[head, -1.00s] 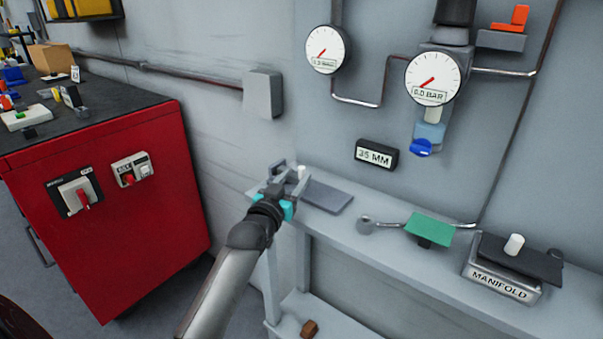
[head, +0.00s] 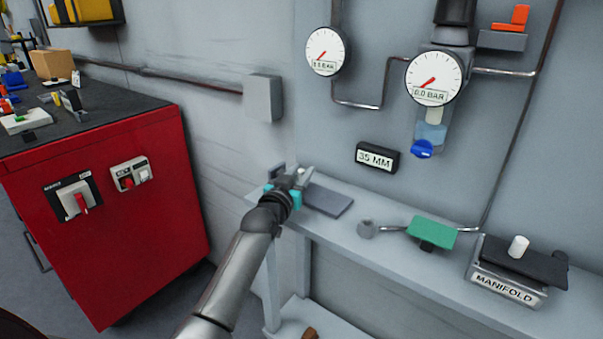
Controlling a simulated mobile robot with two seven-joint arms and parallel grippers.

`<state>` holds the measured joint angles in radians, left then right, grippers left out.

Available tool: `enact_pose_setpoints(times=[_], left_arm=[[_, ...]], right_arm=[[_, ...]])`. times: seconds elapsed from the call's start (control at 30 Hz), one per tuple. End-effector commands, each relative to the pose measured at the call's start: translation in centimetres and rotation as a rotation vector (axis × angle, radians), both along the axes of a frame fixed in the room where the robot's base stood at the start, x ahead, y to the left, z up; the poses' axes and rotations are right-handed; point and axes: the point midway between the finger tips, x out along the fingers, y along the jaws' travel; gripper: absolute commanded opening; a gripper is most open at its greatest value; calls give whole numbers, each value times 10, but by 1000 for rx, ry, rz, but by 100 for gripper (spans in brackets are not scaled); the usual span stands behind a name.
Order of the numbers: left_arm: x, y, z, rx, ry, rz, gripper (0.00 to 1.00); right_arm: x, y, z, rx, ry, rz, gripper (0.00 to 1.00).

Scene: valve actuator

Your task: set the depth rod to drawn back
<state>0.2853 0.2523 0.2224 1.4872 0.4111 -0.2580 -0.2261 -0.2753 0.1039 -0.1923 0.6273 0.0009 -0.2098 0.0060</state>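My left gripper (head: 296,178) is at the left end of the grey shelf, over a small fixture with a flat grey plate (head: 328,202). The gripper and wrist cover most of this fixture. The depth rod cannot be made out clearly; the gripper may be hiding it. Whether the fingers are open or closed on something does not show. A small black display (head: 377,157) on the wall above reads 35 MM. My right gripper is not in view.
On the shelf (head: 400,252), to the right, are a grey knob (head: 365,229), a green plate (head: 432,232) and a manifold block (head: 507,287) with a white peg (head: 518,246). Two gauges hang above. A red cabinet (head: 110,210) stands at left.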

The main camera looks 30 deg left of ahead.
Motion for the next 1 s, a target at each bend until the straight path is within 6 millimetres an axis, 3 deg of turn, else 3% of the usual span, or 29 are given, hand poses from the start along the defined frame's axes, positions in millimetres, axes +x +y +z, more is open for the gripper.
enact_pose_setpoints(times=[0.03,0.27,1.0], left_arm=[[0,0,0,0,0,0,25],[0,0,0,0,0,0,0],[0,0,-1,-1,1,0,0]], right_arm=[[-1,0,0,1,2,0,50],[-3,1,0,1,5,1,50],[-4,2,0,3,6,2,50]])
